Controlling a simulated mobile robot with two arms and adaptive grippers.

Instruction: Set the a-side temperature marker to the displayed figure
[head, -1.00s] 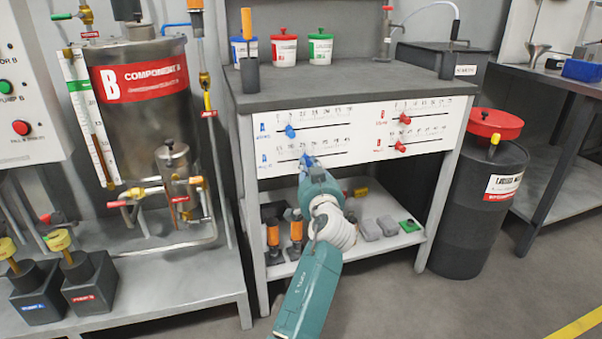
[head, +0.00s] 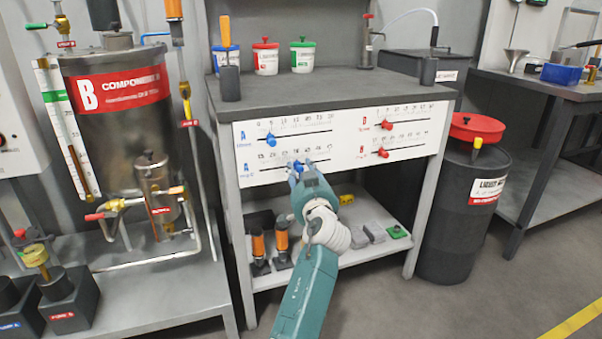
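The white panel (head: 345,161) on the bench front carries two A rows with blue markers on the left and two B rows with red markers on the right. The upper blue marker (head: 271,140) sits near the left end of its slot. The lower blue marker (head: 298,166) is further right in its slot, under the row of figures. My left gripper (head: 299,173) is at this lower marker, its fingertips against or around it. Whether they grip it is too small to tell. The row labels and the displayed figure are not legible. My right gripper is out of view.
The red markers (head: 387,125) are right of my gripper. A dark drum with a red funnel (head: 476,126) stands to the right. Component B tank (head: 118,127) stands to the left.

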